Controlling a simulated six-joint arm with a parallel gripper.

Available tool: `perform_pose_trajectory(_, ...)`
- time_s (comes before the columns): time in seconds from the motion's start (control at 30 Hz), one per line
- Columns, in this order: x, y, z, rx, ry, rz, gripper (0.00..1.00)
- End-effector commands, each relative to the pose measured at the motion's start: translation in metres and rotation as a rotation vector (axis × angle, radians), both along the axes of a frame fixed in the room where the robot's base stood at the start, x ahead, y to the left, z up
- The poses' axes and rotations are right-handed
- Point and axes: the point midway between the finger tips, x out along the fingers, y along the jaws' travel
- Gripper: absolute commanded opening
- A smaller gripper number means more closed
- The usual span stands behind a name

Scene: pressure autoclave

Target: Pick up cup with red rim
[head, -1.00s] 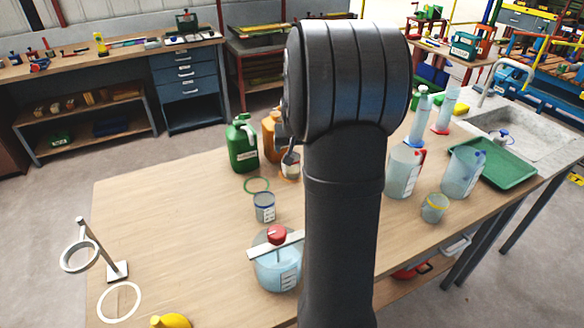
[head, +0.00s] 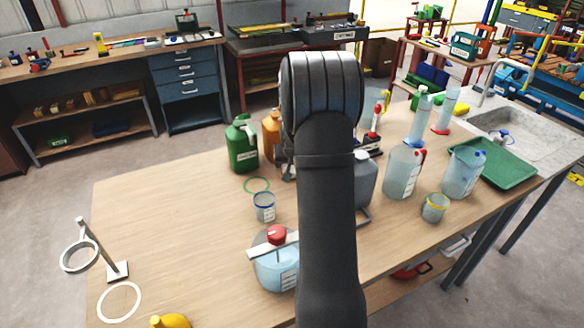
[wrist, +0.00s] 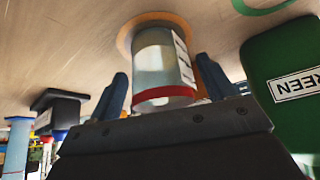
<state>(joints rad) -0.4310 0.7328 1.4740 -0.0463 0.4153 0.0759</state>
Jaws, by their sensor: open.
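The cup with red rim (wrist: 160,68) shows in the wrist view, where the picture is upside down. It is translucent, with a white label and a red band at its rim, and stands on an orange ring (wrist: 124,40) on the table. My gripper (wrist: 164,84) is open, with one dark blue finger on each side of the cup. I cannot tell whether either finger touches it. In the head view my arm hides the cup and nearly all of the gripper.
The green jug (head: 242,145) stands close beside the cup; it also shows in the wrist view (wrist: 285,90). A blue-rimmed cup (head: 264,207), a lidded blue container (head: 272,270) and a grey jug (head: 366,178) stand nearby. The table's left part (head: 170,210) is mostly clear.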

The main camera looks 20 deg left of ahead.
Motion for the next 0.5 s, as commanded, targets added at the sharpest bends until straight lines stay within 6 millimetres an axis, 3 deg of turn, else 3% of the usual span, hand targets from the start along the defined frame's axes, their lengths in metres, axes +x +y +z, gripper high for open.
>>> perform_pose_trajectory(0.33,0.0041,0.0017,-0.0075,0.000,-0.001,0.000,0.76)
perform_pose_trajectory(0.5,0.0040,0.0015,-0.0075,0.000,-0.001,0.000,0.44)
